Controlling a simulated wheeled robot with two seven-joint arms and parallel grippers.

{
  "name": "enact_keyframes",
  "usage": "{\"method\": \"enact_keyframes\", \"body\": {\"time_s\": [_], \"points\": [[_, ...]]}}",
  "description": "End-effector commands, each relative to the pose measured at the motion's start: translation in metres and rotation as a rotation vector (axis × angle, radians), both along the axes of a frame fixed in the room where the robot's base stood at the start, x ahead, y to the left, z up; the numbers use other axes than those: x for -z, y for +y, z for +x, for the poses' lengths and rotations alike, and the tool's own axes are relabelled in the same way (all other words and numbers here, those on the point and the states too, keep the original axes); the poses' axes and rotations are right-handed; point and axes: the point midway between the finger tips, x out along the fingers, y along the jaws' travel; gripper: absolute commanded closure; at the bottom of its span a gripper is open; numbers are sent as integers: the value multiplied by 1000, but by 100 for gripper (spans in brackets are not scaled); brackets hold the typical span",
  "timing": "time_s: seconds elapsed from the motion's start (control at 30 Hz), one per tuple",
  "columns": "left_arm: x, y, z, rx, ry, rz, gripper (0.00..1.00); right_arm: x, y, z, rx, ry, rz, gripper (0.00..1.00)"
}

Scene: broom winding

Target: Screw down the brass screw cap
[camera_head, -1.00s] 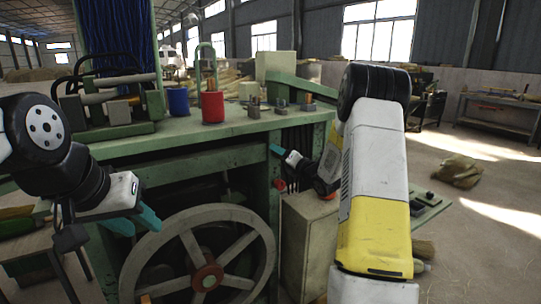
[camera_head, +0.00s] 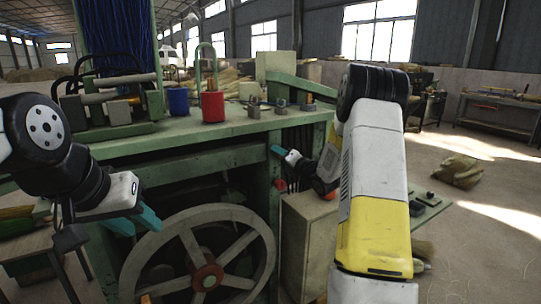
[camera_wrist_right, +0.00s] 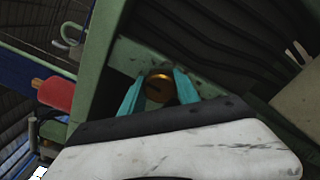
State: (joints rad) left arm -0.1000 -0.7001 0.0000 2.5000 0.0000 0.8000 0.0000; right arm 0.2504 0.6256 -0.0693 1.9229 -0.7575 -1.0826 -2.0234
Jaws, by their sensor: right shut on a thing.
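The brass screw cap (camera_wrist_right: 158,88) is round and gold-coloured. In the right wrist view it sits against a green frame of the machine, between the teal fingers of my right gripper (camera_wrist_right: 158,92). The fingers press on its two sides, so the gripper is shut on it. In the head view my right gripper (camera_head: 280,152) reaches a green post under the tabletop's right end; the cap cannot be made out there. My left gripper (camera_head: 134,222) hangs at the left in front of the machine, its teal fingers apart and empty.
The green machine table (camera_head: 190,135) carries a red can (camera_head: 213,107), a blue can (camera_head: 178,101) and small metal parts. A spoked wheel (camera_head: 180,236) stands below. A beige box (camera_head: 308,245) stands under my right arm. Open floor lies to the right.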

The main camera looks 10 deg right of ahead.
Motion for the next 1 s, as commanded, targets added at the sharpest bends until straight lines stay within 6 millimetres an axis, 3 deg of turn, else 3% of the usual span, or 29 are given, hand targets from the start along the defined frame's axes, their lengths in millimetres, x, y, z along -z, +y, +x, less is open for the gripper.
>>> {"method": "enact_keyframes", "body": {"time_s": [1.0], "points": [[0,0,0,0,0,0,64,1,-1,0,3,305,836,100]]}}
